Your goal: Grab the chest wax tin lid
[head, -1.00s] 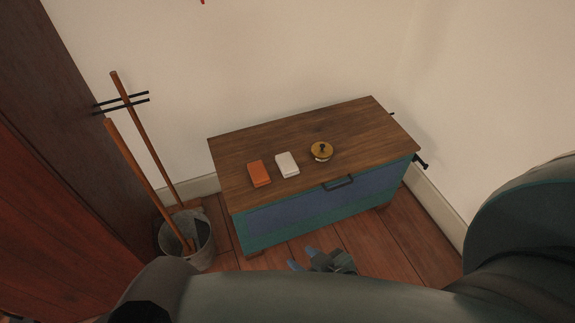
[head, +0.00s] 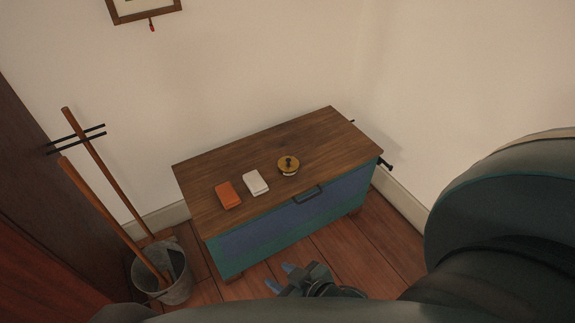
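The chest (head: 305,212) is blue and teal with a wooden top (head: 235,162) and a dark front handle. On its top, toward the right, sits a small round wax tin whose gold-brown lid (head: 288,163) has a dark knob. The lid appears to rest on the tin. My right gripper (head: 283,276) is low in front of the chest, below its front face and apart from the lid. Its two bluish fingertips show apart with nothing between them. My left gripper is not in view.
An orange block (head: 228,195) and a white block (head: 255,183) lie left of the tin on the chest top. A metal bucket (head: 175,285) with wooden poles stands left of the chest. Walls close in behind and right. A framed picture (head: 145,8) hangs above.

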